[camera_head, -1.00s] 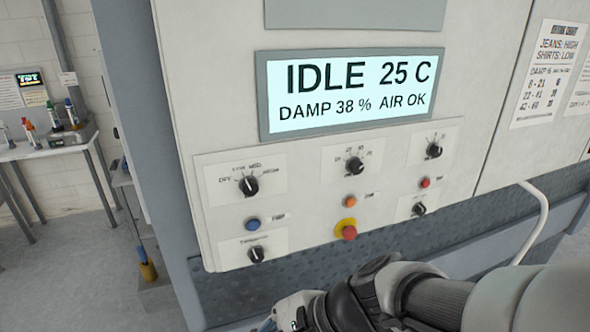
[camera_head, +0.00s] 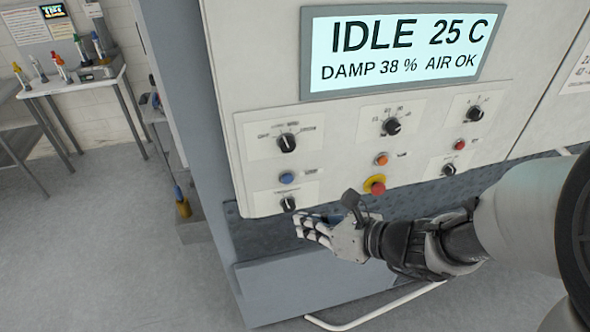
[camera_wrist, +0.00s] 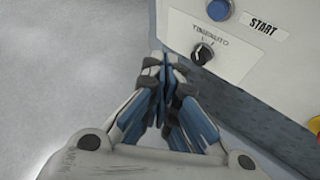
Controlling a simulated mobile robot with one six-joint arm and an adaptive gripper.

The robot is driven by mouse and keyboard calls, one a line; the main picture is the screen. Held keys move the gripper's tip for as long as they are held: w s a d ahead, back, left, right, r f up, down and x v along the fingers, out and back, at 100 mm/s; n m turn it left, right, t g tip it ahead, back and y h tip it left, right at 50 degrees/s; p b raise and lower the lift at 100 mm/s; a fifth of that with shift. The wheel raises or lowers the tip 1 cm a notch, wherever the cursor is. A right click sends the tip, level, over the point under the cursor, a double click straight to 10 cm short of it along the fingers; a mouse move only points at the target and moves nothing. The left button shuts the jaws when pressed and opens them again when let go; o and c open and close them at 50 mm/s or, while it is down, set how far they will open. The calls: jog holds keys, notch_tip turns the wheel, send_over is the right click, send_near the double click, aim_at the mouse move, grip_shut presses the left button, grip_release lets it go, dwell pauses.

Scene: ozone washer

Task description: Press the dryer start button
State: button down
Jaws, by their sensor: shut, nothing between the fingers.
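The blue round start button (camera_head: 286,178) is at the lower left of the control panel. In the wrist view the blue button (camera_wrist: 219,10) is near the top edge, with a START label (camera_wrist: 264,27) to its right. A black knob (camera_head: 288,203) sits just below the button; the knob also shows in the wrist view (camera_wrist: 203,53). My gripper (camera_head: 299,222) is shut and empty, just below that knob in the picture. In the wrist view its closed fingertips (camera_wrist: 164,66) are left of the knob and below the button, apart from the button.
The lit display (camera_head: 400,50) reads IDLE 25 C, DAMP 38 %, AIR OK. A red button on a yellow base (camera_head: 375,185), an orange button (camera_head: 381,159) and a red button (camera_head: 459,145) are right of the blue one. A side table (camera_head: 75,87) stands at left, with open floor before it.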

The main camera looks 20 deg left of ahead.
jog(key=w+a+p, duration=0.1)
jog(key=w+a, duration=0.3)
jog(key=w, duration=0.3)
jog(key=shift+w+a, duration=0.15)
jog(key=shift+a, duration=0.1)
jog(key=shift+w, duration=0.1)
dwell(1.3)
jog(key=shift+w+a, duration=0.2)
jog(key=shift+w, duration=0.05)
jog(key=shift+w+a, duration=0.25)
jog(key=shift+w, duration=0.15)
dwell(0.8)
jog(key=shift+s+d+b, duration=0.3)
jog(key=shift+s+d, duration=0.15)
jog(key=shift+s, duration=0.35)
jog(key=shift+s+d+b, duration=0.15)
jog(key=shift+s+d, duration=0.3)
jog(key=shift+s, duration=0.25)
jog(key=shift+s+d+b, duration=0.2)
jog(key=shift+s+d, duration=0.25)
jog(key=shift+s, duration=0.3)
jog(key=shift+s+d+b, duration=0.15)
jog(key=shift+s+d, duration=0.3)
jog(key=shift+s, duration=0.25)
